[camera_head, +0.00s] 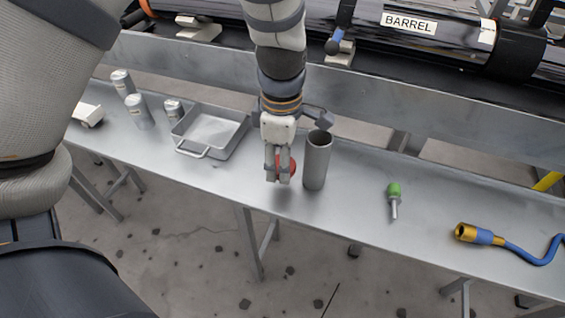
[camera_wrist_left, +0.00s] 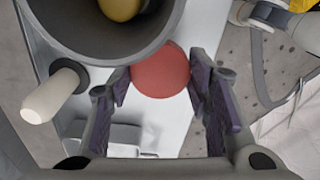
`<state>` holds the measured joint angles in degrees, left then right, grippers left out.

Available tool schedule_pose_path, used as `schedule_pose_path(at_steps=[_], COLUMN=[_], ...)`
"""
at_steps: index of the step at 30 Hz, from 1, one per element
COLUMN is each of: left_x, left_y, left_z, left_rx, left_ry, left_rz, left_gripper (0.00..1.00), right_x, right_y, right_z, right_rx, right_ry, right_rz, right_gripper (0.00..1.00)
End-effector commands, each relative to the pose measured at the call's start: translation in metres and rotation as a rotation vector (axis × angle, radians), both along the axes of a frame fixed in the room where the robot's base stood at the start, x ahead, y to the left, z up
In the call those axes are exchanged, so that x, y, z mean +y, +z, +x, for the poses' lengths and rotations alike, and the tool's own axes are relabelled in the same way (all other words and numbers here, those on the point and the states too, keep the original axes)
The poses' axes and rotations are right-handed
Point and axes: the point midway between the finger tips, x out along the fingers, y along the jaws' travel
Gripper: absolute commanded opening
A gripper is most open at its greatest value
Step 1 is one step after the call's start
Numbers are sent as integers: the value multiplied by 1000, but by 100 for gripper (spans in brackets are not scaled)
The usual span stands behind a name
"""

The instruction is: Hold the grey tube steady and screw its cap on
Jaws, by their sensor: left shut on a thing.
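The grey tube (camera_head: 316,162) stands upright on the metal bench in the head view, its open mouth facing up. My left gripper (camera_head: 280,172) is just left of the tube, low over the bench. It is shut on the red cap (camera_head: 287,166), partly hidden by the fingers. In the left wrist view the red cap (camera_wrist_left: 160,72) shows as a round disc between the purple-lined fingers (camera_wrist_left: 162,95). A large grey round mouth there, seemingly the tube (camera_wrist_left: 100,50), has a rounded yellow thing inside. The cap is off the tube. My right gripper is not seen.
A grey tray (camera_head: 212,134) lies left of the gripper, with several small cans (camera_head: 137,110) beyond it. A green-handled tool (camera_head: 393,197) and a blue hose with a brass end (camera_head: 480,234) lie to the right. The bench has a front edge near the tube.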

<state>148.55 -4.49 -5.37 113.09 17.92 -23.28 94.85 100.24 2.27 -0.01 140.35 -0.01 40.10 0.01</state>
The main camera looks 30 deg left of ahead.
Motion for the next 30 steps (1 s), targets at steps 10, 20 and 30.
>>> schedule_pose_path(at_steps=[10,20,30], left_x=[-19,-29,-30], left_y=[71,83,85], left_z=[-78,-115,-117], left_rx=[-23,-14,-16], left_ry=[0,-2,-2], left_rz=[3,3,2], left_gripper=[33,33,33], right_x=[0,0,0], right_y=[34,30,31], right_z=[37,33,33], right_rx=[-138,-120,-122], right_ry=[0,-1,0], right_rz=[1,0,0], right_gripper=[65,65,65])
